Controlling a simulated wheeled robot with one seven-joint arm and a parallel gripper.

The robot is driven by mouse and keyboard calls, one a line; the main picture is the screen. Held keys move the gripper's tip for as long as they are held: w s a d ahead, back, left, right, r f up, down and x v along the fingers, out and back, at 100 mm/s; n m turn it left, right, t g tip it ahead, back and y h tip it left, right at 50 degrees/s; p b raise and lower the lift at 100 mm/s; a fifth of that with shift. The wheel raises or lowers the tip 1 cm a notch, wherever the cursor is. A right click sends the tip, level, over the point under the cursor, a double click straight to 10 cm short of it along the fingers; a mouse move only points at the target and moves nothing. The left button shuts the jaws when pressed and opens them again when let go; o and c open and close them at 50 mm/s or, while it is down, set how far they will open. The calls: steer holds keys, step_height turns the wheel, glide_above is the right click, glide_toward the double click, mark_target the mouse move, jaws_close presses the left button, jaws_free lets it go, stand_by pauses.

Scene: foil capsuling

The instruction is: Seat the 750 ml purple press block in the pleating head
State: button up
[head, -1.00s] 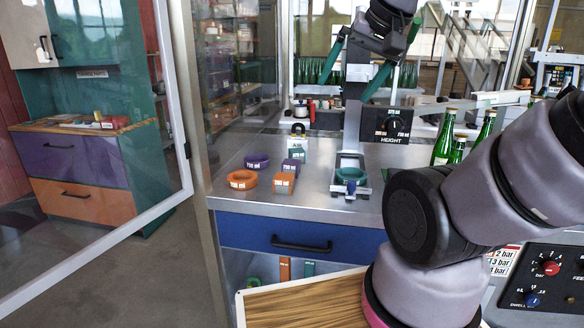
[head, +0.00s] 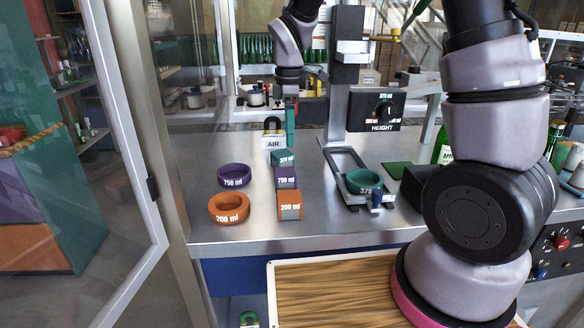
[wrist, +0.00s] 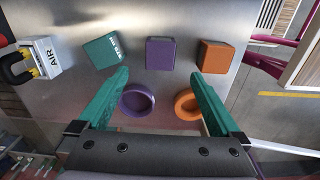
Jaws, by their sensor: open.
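The purple 750 ml block (head: 287,178) stands on the steel counter between the green 375 ml block (head: 284,158) and the orange 200 ml block (head: 290,205). In the wrist view the purple block (wrist: 160,53) lies just beyond and between my fingertips, untouched. My gripper (wrist: 160,74) is open and empty, its green fingers pointing at the row of blocks. In the head view my gripper (head: 290,128) is behind the blocks, near the AIR tag. The pressing station (head: 347,60) stands to the right; a green 375 ml ring (head: 364,182) sits at its base. I cannot tell which part is the pleating head.
A purple 750 ml ring (head: 234,177) and an orange 200 ml ring (head: 229,208) lie left of the blocks. A padlock with an AIR tag (head: 273,140) is behind them. The HEIGHT dial box (head: 382,110) and green bottles (head: 442,146) stand right. Counter between blocks and station is clear.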

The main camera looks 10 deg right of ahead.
glide_above(285, 172)
steer(key=shift+n, duration=0.3)
steer(key=f, duration=0.4)
steer(key=d+f, duration=0.1)
steer(key=shift+w+f, duration=0.3)
steer(key=shift+f, duration=0.1)
steer(key=f, duration=0.3)
steer(key=a+f, duration=0.1)
steer(key=shift+s+f, duration=0.25)
steer(key=shift+f, duration=0.65)
steer(key=c, duration=1.4)
steer(key=shift+r, duration=0.15)
